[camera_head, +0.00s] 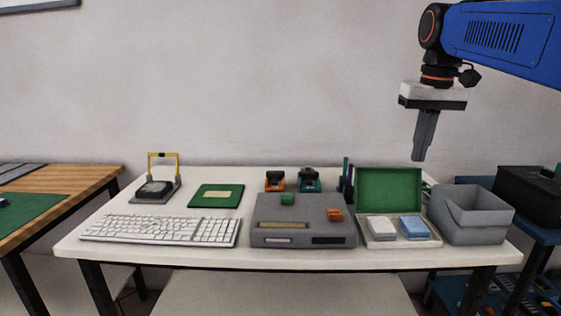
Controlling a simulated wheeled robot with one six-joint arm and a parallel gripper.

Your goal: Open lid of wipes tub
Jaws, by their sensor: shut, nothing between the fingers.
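A shallow box with a green lid (388,188) sits on the right part of the white table and looks like the wipes tub. Its lid stands upright at the back, so the box is open. Inside lie a white pack (381,229) and a blue pack (413,228), side by side. My gripper (418,158) points down with its fingers shut and empty. In the picture it is just above and right of the lid's top edge, apart from it. Its exact depth over the table is hard to tell.
A grey open bin (472,222) stands right of the box. A grey device (302,218) with green and orange parts is left of it. Dark upright items (346,182) stand by the lid. A keyboard (160,229) and green board (216,195) lie farther left.

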